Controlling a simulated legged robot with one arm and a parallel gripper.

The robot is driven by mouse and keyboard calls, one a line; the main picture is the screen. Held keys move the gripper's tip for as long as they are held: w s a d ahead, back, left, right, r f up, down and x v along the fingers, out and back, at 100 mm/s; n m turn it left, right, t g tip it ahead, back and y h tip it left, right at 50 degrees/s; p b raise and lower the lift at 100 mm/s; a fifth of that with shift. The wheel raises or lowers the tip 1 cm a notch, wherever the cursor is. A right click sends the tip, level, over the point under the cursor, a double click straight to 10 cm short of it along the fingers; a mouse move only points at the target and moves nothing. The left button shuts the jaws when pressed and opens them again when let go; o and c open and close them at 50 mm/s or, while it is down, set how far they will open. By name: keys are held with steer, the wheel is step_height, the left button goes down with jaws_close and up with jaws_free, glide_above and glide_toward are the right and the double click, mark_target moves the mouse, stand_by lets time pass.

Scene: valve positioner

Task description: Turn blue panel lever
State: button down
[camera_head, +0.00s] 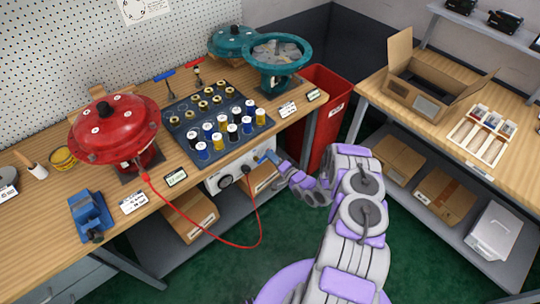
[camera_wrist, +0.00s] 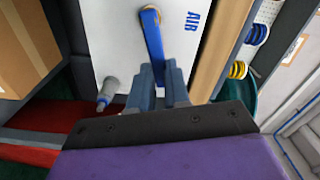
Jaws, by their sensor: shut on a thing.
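The blue lever (camera_wrist: 151,38) is on a white panel marked "AIR" (camera_wrist: 112,52) in the wrist view. It runs down the picture, slightly tilted, into my gripper (camera_wrist: 160,75). My gripper's fingers are shut on the lever's lower end, one at each side; that end is partly hidden between them. In the head view the panel (camera_head: 222,180) hangs under the front edge of the bench, and the blue lever (camera_head: 262,158) shows small at its right end. My gripper (camera_head: 276,160) meets it there from the right.
A red hose (camera_head: 259,226) loops from the panel to the red valve actuator (camera_head: 115,132). A grey fitting (camera_wrist: 108,90) sticks out of the panel near the lever. A red bin (camera_head: 322,110) stands behind my arm. Boxes sit on the lower shelf (camera_head: 163,258).

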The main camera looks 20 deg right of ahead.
steer(key=shift+d+f+m+b, duration=0.1)
steer(key=shift+f+m+b, duration=0.1)
steer(key=shift+f+m, duration=0.45)
steer(key=shift+d+f+m+b, duration=0.15)
steer(key=shift+f+m, duration=0.1)
steer(key=shift+m, duration=0.8)
steer(key=c, duration=1.1)
jaws_free()
steer(key=shift+d, duration=0.1)
steer(key=p+v, duration=0.2)
steer(key=v, duration=1.5)
steer(key=shift+s+p, duration=0.15)
steer(key=shift+p, duration=0.25)
